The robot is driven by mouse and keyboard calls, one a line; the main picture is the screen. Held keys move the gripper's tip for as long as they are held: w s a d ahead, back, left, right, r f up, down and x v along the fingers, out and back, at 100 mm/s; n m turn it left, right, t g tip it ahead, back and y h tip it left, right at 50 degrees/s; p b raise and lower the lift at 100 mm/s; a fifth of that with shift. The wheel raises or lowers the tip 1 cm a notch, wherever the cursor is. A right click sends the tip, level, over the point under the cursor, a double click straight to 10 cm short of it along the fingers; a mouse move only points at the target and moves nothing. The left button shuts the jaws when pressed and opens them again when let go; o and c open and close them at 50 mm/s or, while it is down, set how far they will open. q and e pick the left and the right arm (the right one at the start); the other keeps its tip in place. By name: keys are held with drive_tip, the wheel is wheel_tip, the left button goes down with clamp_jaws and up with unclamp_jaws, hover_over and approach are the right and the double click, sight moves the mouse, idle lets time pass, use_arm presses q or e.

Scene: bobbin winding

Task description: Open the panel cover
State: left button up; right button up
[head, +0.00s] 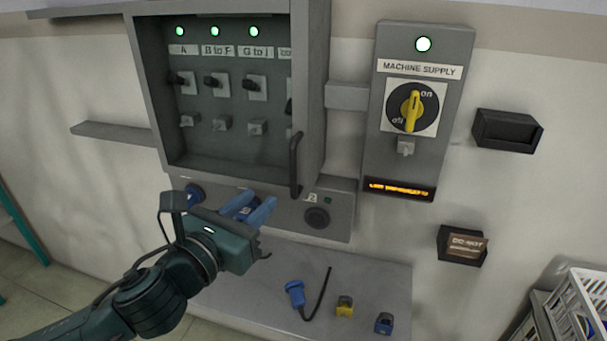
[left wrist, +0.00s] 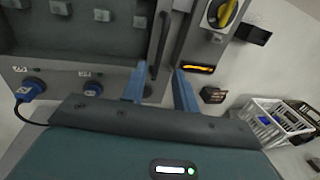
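The panel cover (head: 311,90) is a grey frame on the wall cabinet, with a black upright bar handle (head: 295,165) on its right side. Labelled switches show inside the frame; I cannot tell whether a clear pane covers them. The handle also shows in the left wrist view (left wrist: 158,46), its lower end seen between my fingers. My left gripper (head: 256,207) is in front of the lower socket strip, below and left of the handle and apart from it. Its blue fingers are spread and empty, as the left wrist view shows (left wrist: 160,86). My right gripper is not in view.
The machine supply box (head: 417,120) with a yellow rotary switch (head: 411,110) stands right of the cabinet. A shelf (head: 258,285) below holds a blue plug (head: 295,294) and yellow and blue padlock-like pieces. A black holder (head: 507,130) and a white crate (head: 580,300) are at right.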

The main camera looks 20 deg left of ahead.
sight(291, 171)
use_arm(q)
drive_tip(key=b+x, duration=0.4)
drive_tip(key=x, duration=0.7)
drive_tip(key=shift+d, duration=0.15)
drive_tip(key=shift+w+d, duration=0.15)
drive_tip(key=shift+w, duration=0.55)
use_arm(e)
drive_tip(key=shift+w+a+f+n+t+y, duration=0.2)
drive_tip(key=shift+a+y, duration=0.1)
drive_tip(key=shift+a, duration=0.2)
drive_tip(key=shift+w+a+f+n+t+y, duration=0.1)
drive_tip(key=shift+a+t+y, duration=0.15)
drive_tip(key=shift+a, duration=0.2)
use_arm(q)
drive_tip(key=shift+c, duration=0.2)
drive_tip(key=shift+c, duration=0.8)
clamp_jaws()
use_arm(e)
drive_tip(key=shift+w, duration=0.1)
